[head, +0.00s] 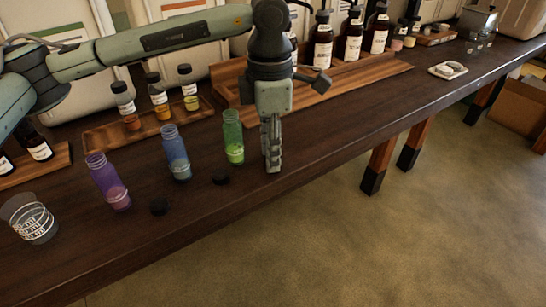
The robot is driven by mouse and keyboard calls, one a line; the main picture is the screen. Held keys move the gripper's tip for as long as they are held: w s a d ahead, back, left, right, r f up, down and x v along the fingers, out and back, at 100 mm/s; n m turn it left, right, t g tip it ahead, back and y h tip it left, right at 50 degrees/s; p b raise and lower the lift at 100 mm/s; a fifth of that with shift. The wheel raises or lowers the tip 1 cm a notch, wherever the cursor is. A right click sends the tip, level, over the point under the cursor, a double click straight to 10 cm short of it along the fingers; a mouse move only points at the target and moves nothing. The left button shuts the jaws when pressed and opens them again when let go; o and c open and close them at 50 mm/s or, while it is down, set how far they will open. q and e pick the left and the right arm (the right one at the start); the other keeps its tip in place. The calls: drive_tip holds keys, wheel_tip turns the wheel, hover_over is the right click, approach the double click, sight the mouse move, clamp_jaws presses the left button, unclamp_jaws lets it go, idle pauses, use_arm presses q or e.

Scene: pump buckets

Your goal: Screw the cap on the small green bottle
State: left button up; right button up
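The small green bottle (233,140) stands upright on the dark wooden table, with no cap on its neck. A black cap (220,179) lies on the table just in front of it, and another black cap (159,207) lies further left near the blue bottle. My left gripper (272,168) points down just right of the green bottle, apart from it. Its fingers overlap in this view, so I cannot tell whether they are open or shut, and no held thing shows. My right gripper is out of view.
A blue bottle (176,156) and a purple bottle (108,184) stand uncapped to the left, with a clear beaker (30,219) beyond. A wooden tray (146,128) with small capped bottles and a wooden stand with dark bottles lie behind.

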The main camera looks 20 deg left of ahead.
use_arm(q)
drive_tip(key=shift+c, duration=1.1)
wheel_tip(320, 180, up, 10)
